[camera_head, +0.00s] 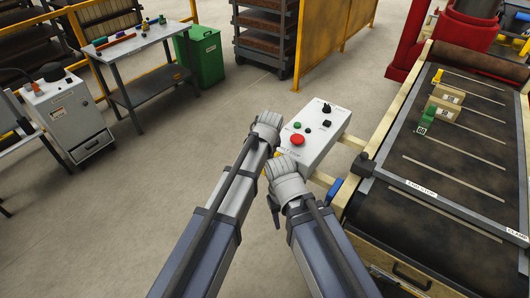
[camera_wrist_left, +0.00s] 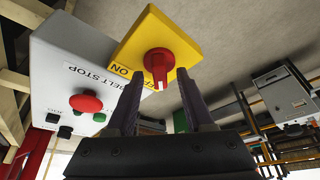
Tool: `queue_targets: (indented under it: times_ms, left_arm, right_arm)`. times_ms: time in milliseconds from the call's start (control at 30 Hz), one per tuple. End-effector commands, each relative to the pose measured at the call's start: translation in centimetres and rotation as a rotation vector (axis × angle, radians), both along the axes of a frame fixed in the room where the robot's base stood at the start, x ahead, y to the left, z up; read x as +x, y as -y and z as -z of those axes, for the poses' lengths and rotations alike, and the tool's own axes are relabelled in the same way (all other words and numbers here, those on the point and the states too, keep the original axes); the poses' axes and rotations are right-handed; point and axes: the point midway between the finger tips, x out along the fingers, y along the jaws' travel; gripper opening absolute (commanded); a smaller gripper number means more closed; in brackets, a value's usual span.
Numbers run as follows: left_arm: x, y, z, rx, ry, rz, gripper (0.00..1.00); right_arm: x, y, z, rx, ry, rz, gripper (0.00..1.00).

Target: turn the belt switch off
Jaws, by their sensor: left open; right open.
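The belt switch is a red rotary knob (camera_wrist_left: 158,65) on a yellow plate (camera_wrist_left: 150,35), seen close up in the left wrist view. The plate is on the side of the grey control box (camera_wrist_left: 65,60). An ON label shows at the plate's left; lettering near the fingers is partly hidden. I cannot tell the knob's setting. My left gripper (camera_wrist_left: 154,95) is open, with its two fingers on either side of the knob, apart from it as far as I see. In the head view the left fingers are hidden. My right gripper (camera_head: 275,210) is open and empty below the box.
The control box top has a red stop button (camera_head: 297,140), green buttons and black knobs. The conveyor (camera_head: 450,175) with small boxes (camera_head: 443,111) lies right. A workbench (camera_head: 135,45), a green bin (camera_head: 205,55) and a grey cabinet (camera_head: 68,115) stand left. Floor there is clear.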

Motion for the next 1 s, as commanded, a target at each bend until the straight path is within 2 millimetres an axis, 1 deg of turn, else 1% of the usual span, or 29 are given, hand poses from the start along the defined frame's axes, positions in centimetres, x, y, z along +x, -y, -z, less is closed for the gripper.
queue_targets:
  times_ms: [33, 167, 400, 500, 633, 1000]
  left_arm:
    - [-0.2, 0.0, -0.8, 0.000, 0.000, 0.000, 0.53]
    - [-0.8, 0.1, -2.2, 0.000, 0.000, 0.000, 0.53]
    - [-2.0, 0.3, -5.4, 0.000, 0.000, 0.000, 0.53]
    - [-2.5, 0.4, -6.3, 0.000, -0.001, 0.000, 0.53]
    - [-2.7, 0.5, -6.7, 0.000, -0.001, 0.000, 0.53]
    - [-2.7, 0.5, -6.6, 0.000, -0.001, 0.000, 0.53]
  right_arm:
    - [0.0, 0.0, -0.8, 0.000, 0.000, 0.000, 0.50]
    - [0.0, 0.0, -2.2, 0.000, 0.000, -0.001, 0.50]
    - [0.0, 0.0, -5.4, 0.001, 0.000, 0.005, 0.50]
    - [0.0, 0.0, -6.3, 0.002, 0.000, 0.008, 0.50]
    - [0.0, 0.0, -6.7, 0.002, 0.000, 0.009, 0.50]
    - [0.0, 0.0, -6.6, 0.002, 0.000, 0.010, 0.50]
